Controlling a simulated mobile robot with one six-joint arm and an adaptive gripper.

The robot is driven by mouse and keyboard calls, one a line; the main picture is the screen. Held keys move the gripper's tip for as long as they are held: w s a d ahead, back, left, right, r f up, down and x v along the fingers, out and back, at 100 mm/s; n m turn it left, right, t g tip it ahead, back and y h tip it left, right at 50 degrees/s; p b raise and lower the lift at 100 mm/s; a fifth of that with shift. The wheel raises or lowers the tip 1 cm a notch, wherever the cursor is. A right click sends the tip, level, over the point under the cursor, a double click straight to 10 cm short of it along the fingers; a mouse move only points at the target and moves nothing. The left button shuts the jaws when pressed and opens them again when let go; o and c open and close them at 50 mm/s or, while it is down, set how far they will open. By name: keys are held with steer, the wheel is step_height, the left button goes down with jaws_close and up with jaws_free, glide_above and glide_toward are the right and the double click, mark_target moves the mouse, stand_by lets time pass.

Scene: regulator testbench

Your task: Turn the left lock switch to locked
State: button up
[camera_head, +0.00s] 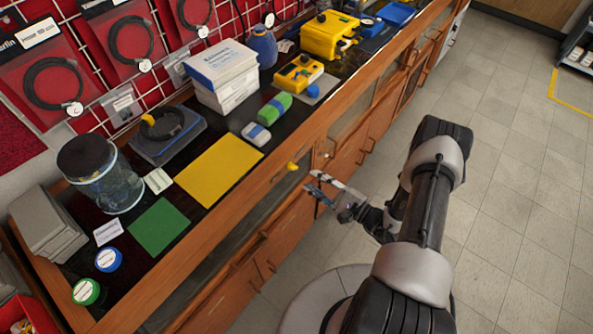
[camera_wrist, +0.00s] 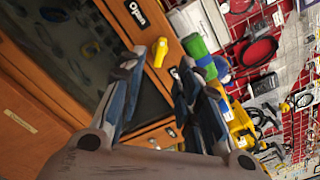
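A yellow switch knob (camera_head: 292,166) sits on the wooden front rail of the workbench. It also shows in the wrist view as a yellow knob (camera_wrist: 160,50), just beyond my fingertips. A dark label reading "Open" (camera_wrist: 138,13) is on the same wood beside it. I cannot tell the knob's exact lock position. My gripper (camera_head: 318,187) is in front of the rail, a little to the right of the knob and apart from it. In the wrist view my gripper (camera_wrist: 157,72) has its two fingers spread, with nothing between them.
The bench top holds a yellow mat (camera_head: 219,170), a green mat (camera_head: 159,227), a glass jar (camera_head: 104,180) and a stack of white boxes (camera_head: 222,75). Wooden cabinet doors (camera_head: 345,165) are below the rail. The tiled floor (camera_head: 520,180) at right is clear.

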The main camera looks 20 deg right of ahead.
mark_target(295, 169)
steer(key=b+x, duration=0.1)
steer(key=x, duration=0.7)
steer(key=shift+c, duration=0.2)
jaws_close()
